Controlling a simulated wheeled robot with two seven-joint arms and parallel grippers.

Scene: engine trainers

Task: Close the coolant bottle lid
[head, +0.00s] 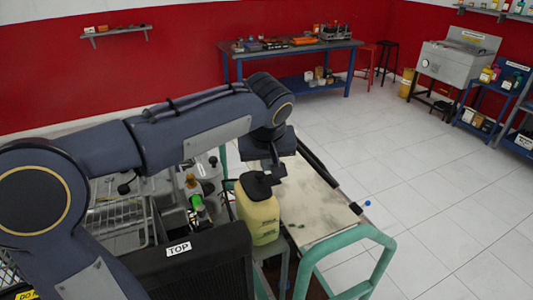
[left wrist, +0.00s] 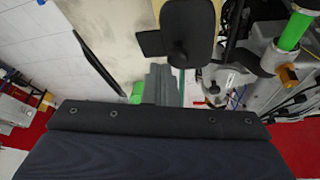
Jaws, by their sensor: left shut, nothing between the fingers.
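The coolant bottle (head: 258,220) is a pale yellow jug with green print, standing upright at the near end of the engine trainer. Its black lid (head: 256,185) is at the bottle's top; I cannot tell whether it is fully seated. In the left wrist view the lid (left wrist: 188,30) is a dark rounded flap, with the yellowish bottle (left wrist: 147,18) partly hidden behind it. My left gripper (head: 276,167) points down just beside and above the lid, shut and empty. Whether it touches the lid is unclear. My right gripper is not in view.
A black radiator labelled TOP (head: 190,268) stands left of the bottle, with engine parts behind it. A green tube frame (head: 340,240) and a flat beige panel (head: 312,200) are to the right. A blue workbench (head: 290,48) stands at the back. The floor at right is clear.

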